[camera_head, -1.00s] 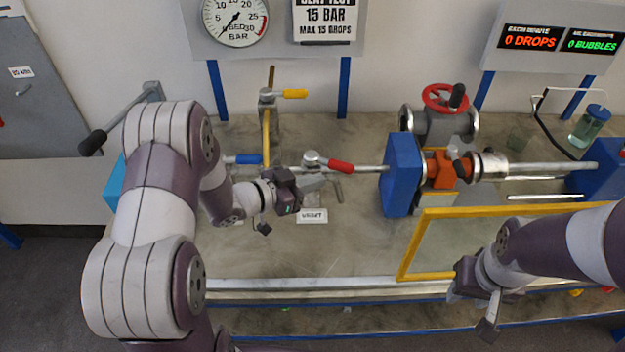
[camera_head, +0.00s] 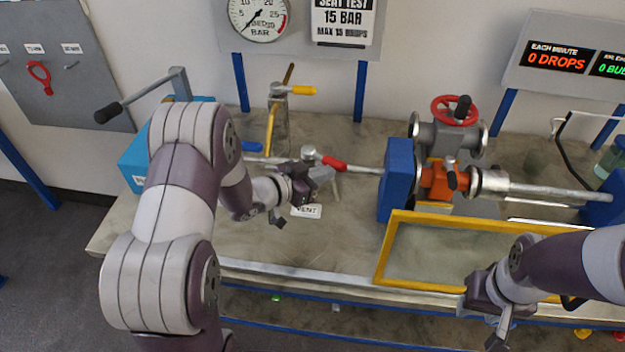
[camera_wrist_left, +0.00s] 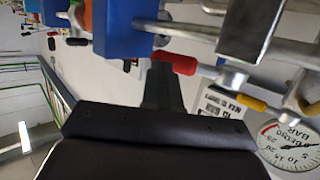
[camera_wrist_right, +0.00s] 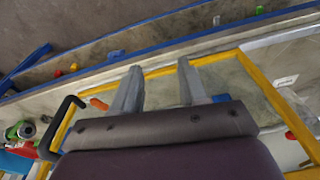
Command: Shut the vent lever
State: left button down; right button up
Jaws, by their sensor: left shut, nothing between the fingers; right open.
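The vent lever is a red-gripped handle (camera_head: 333,164) on a small metal valve of the pipe, behind the white VENT label (camera_head: 306,211). Its red grip points right along the pipe and dips slightly. My left gripper (camera_head: 326,177) is shut and empty, just in front of the lever. In the left wrist view the shut fingers (camera_wrist_left: 163,82) are close to the red grip (camera_wrist_left: 173,62); I cannot tell whether they touch. My right gripper (camera_head: 497,338) is open and empty near the bench's front edge. Its spread fingers also show in the right wrist view (camera_wrist_right: 160,82).
A yellow lever (camera_head: 302,90) and a blue lever (camera_head: 252,147) are nearby. A blue block (camera_head: 397,180) and an orange clamped section (camera_head: 433,182) stand to the right. A yellow-framed panel (camera_head: 384,255) lies between the right arm and the pipe. A gauge (camera_head: 258,16) hangs behind.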

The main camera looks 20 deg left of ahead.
aim_at(337, 164)
pick_arm(q)
jog(key=x, duration=0.3)
jog(key=shift+w+r+b, duration=0.1)
jog(key=shift+r+b, duration=0.2)
jog(key=shift+w+d, duration=0.1)
jog(key=shift+w, duration=0.45)
pick_arm(e)
jog(key=shift+a+f, duration=0.35)
jog(key=shift+a, duration=0.1)
pick_arm(q)
jog(key=shift+w+d, duration=0.15)
jog(key=shift+w, duration=0.05)
